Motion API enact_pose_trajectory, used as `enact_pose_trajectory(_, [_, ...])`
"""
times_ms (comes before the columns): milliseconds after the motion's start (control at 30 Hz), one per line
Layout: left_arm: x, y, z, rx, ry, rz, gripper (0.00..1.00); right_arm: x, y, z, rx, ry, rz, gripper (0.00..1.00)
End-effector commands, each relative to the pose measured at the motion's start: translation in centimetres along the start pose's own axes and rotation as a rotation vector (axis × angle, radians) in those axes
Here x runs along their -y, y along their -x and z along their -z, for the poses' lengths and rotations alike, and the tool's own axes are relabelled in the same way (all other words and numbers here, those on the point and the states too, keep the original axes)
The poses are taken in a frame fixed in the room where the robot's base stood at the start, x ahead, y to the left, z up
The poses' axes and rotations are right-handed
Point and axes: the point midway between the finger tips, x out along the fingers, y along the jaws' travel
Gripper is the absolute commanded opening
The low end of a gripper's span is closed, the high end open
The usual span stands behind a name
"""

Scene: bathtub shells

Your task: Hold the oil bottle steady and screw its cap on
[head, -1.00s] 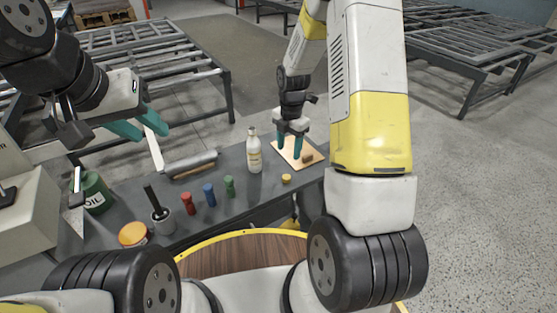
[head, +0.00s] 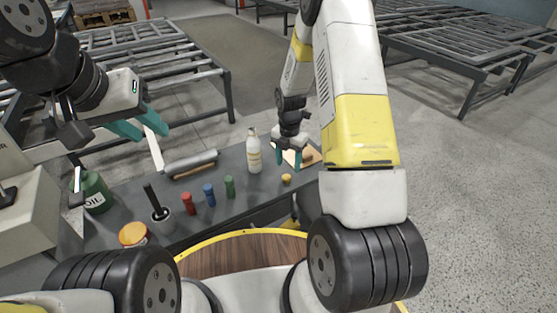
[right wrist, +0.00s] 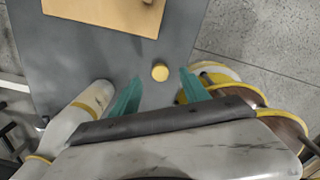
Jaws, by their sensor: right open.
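The white oil bottle (head: 254,156) with a yellowish label stands upright on the grey table. Its body also shows at the left in the right wrist view (right wrist: 75,118). The small yellow cap (head: 287,180) lies on the table to the right of the bottle, near the front edge. My right gripper (head: 287,163) is open and empty, pointing down. In the right wrist view the cap (right wrist: 160,72) appears between the open fingertips; the height above it is hard to judge.
A tan board (head: 292,154) with a small brown item lies behind the right gripper. Red (head: 188,204), blue (head: 209,195) and green (head: 230,187) pieces stand left of the bottle. A grey roller (head: 190,164), a green OIL can (head: 95,196) and an orange-lidded jar (head: 133,234) are further left.

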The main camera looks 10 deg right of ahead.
Motion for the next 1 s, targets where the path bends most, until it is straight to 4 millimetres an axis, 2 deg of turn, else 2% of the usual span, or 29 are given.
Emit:
enact_pose_trajectory(167, [0.0, 0.0, 0.0, 0.000, 0.000, 0.000, 0.36, 0.0, -0.4, 0.1, -0.001, 0.002, 0.001, 0.53])
enact_pose_trajectory(400, [0.0, 0.0, 0.0, 0.000, 0.000, 0.000, 0.36, -0.1, -4.0, 0.6, -0.001, 0.002, 0.003, 0.53])
enact_pose_trajectory(500, [0.0, 0.0, 0.0, 0.000, 0.000, 0.000, 0.36, -0.1, -4.9, 0.6, -0.001, 0.000, 0.001, 0.53])
enact_pose_trajectory(900, [0.0, 0.0, 0.0, 0.000, 0.000, 0.000, 0.36, -0.1, -5.2, 0.6, 0.000, 0.001, -0.001, 0.53])
enact_pose_trajectory(1000, [0.0, 0.0, 0.0, 0.000, 0.000, 0.000, 0.36, -0.1, -5.2, 0.6, 0.000, 0.001, 0.000, 0.34])
